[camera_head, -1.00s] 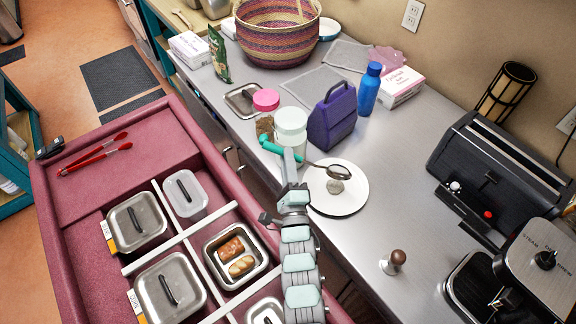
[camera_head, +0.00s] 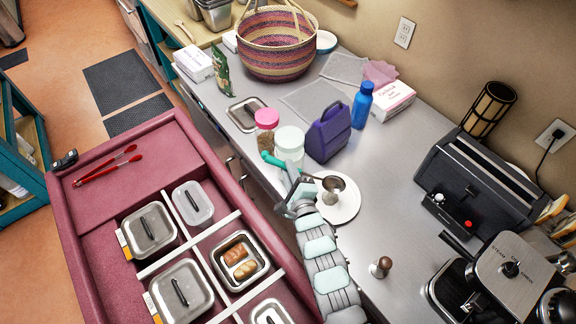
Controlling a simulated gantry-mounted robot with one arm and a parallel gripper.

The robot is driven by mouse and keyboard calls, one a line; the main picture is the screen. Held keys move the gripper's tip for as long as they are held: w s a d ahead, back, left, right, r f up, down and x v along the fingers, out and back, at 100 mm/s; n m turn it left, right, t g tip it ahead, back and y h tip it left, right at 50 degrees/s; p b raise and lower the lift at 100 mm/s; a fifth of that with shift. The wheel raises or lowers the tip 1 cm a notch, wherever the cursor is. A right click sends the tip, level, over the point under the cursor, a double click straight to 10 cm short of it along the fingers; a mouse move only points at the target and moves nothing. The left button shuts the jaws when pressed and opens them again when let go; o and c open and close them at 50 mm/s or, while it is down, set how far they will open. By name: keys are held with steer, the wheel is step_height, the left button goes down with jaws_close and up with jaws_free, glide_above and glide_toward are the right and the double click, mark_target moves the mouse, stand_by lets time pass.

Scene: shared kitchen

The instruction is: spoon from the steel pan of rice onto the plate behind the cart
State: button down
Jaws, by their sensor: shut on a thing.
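My gripper (camera_head: 299,189) is shut on a spoon with a teal handle (camera_head: 271,160) and a dark metal bowl (camera_head: 334,183). The bowl is over the far part of the white plate (camera_head: 348,213) on the counter. A small pale lump (camera_head: 330,198) shows at the plate's middle, just below the bowl in the picture; I cannot tell whether it touches the spoon. The red cart (camera_head: 120,205) holds lidded steel pans (camera_head: 150,240) and one open steel pan (camera_head: 258,277) with browned, roll-like pieces. No rice is clearly visible in a pan.
A blue bottle (camera_head: 362,103) is farther back. A wooden-handled tamper (camera_head: 381,266) stands front right.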

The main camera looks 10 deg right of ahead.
steer(key=r+g, duration=0.1)
steer(key=g+y+p, duration=0.1)
steer(key=r+g+y+p, duration=0.1)
steer(key=shift+w+d+r+g, duration=0.3)
steer(key=shift+d+g, duration=0.1)
steer(key=shift+a+r+p, duration=0.1)
steer(key=shift+r+p, duration=0.15)
steer(key=shift+p, duration=0.25)
steer(key=r+g+y+p, duration=0.1)
steer(key=p, duration=0.2)
steer(key=shift+w+g, duration=0.1)
steer(key=shift+g, duration=0.3)
steer(key=p, duration=0.1)
steer(key=r+g+p, duration=0.1)
steer(key=y+p, duration=0.1)
steer(key=shift+w+d+r+g, duration=0.25)
steer(key=shift+w+g, duration=0.05)
steer(key=shift+g, duration=0.1)
steer(key=shift+w+r+g+y+p, duration=0.2)
steer(key=shift+r+g+y+p, duration=0.3)
steer(key=shift+g+p, duration=0.55)
steer(key=shift+w+d+r+g, duration=0.1)
steer(key=shift+d+r+g, duration=0.1)
steer(key=shift+g, duration=0.05)
steer(key=shift+p, duration=0.35)
